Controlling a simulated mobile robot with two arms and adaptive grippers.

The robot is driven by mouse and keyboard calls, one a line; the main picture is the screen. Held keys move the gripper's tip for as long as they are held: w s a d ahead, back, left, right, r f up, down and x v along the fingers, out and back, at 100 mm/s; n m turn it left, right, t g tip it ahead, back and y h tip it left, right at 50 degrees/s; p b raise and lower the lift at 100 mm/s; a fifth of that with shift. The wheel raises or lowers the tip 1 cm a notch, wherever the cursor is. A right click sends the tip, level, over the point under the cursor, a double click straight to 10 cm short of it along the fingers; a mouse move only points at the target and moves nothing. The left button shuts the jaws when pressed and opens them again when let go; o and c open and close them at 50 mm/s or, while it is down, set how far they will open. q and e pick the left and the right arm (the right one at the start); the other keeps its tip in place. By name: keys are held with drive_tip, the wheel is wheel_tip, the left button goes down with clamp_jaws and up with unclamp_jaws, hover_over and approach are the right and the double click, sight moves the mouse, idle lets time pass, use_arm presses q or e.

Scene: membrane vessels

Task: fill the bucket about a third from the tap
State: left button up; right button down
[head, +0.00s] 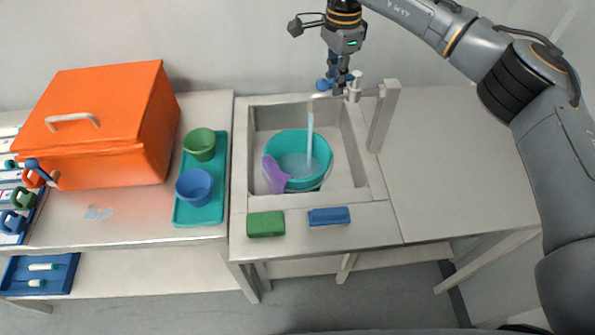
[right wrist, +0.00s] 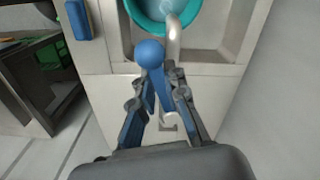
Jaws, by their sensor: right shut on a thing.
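The teal bucket (head: 322,150) stands in the sink (head: 345,182). A pale stream of water (head: 310,125) runs into it from the tap (head: 369,92). Water lies in the bucket; its exact level is hard to tell. A purple piece (head: 274,174) hangs at the bucket's left rim. My right gripper (head: 338,84) is at the tap, shut on its blue lever. In the right wrist view the blue lever with its ball knob (right wrist: 150,54) sits between the fingers (right wrist: 158,98), and part of the bucket (right wrist: 150,24) shows behind. My left gripper is not in view.
A green sponge (head: 265,224) and a blue sponge (head: 329,216) lie on the sink's front edge. Left are a teal tray (head: 187,215) with a green cup (head: 199,144) and a blue cup (head: 194,187), and an orange box (head: 110,125). The counter right of the sink is clear.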

drive_tip(key=s+n, duration=0.1)
drive_tip(key=n, duration=0.1)
drive_tip(key=d+n, duration=0.1)
drive_tip(key=n, duration=0.2)
drive_tip(key=s+d+n, duration=0.1)
drive_tip(key=n, duration=0.1)
drive_tip(key=shift+s+b, duration=0.35)
drive_tip(key=shift+b, duration=0.05)
drive_tip(key=n, duration=0.1)
drive_tip(key=d+n, duration=0.1)
drive_tip(key=n, duration=0.2)
drive_tip(key=shift+s+d, duration=0.25)
drive_tip(key=shift+s, duration=0.1)
drive_tip(key=d+n, duration=0.1)
drive_tip(key=n, duration=0.3)
drive_tip(key=shift+s+d+b, duration=0.1)
drive_tip(key=shift+d+b, duration=0.2)
drive_tip(key=shift+d, duration=0.05)
drive_tip(key=c, duration=1.3)
unclamp_jaws()
drive_tip(key=shift+d, duration=0.15)
